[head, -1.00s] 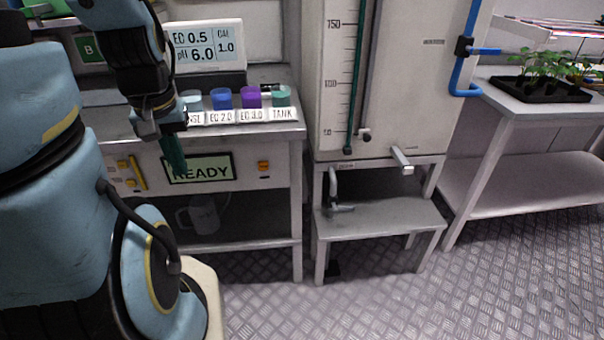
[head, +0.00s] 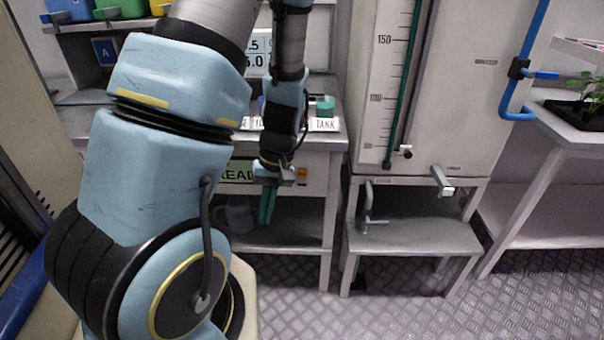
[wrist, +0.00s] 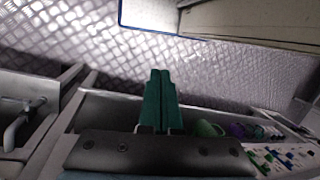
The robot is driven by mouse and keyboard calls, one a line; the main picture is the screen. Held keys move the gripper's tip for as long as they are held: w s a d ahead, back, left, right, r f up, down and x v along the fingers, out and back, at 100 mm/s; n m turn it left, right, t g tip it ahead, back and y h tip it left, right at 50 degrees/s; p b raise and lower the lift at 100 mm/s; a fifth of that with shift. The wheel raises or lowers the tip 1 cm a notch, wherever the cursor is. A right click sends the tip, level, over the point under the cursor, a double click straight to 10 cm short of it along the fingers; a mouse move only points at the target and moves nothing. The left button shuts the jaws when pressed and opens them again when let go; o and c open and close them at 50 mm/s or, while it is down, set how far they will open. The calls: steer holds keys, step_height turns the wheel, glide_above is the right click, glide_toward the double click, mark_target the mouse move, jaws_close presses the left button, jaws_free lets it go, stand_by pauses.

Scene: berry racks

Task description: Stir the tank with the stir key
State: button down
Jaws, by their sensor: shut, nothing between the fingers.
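The tank (head: 470,90) is a tall pale cabinet with a level scale and a green sight tube (head: 403,80). A grey lever-like handle (head: 442,181) sticks out at its lower right front, and a small dark knob (head: 405,152) sits by the scale's lower end. I cannot tell which of these is the stir key. My gripper (head: 267,206) points down in front of the bench, left of the tank and apart from it. Its green fingers are together and empty, as the wrist view (wrist: 159,100) also shows.
The bench (head: 335,165) holds coloured cups, with a green one (head: 325,104) behind the TANK label. A blue pipe (head: 520,70) runs along the right. The floor (head: 530,300) in front is clear.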

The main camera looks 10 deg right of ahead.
mark_target(302, 174)
step_height(302, 174, down, 10)
steer(key=w+t+y+p, duration=0.1)
steer(key=t+y, duration=0.3)
steer(key=y, duration=0.3)
steer(key=w+d+r+m+t+p, duration=0.1)
steer(key=w+d+r+t, duration=0.2)
steer(key=w+d+t, duration=0.5)
steer(key=d+t, duration=0.2)
steer(key=t, duration=0.1)
steer(key=shift+d, duration=0.1)
steer(key=shift+w, duration=0.15)
steer(key=shift+w+d+b, duration=0.2)
steer(key=shift+w+d, duration=0.05)
steer(key=shift+w, duration=1.15)
steer(key=shift+w+d+b, duration=0.15)
steer(key=shift+w+d, duration=0.15)
steer(key=shift+w, duration=1.1)
steer(key=shift+w+d+b, duration=0.2)
steer(key=shift+w+d, duration=0.05)
steer(key=shift+w, duration=1.15)
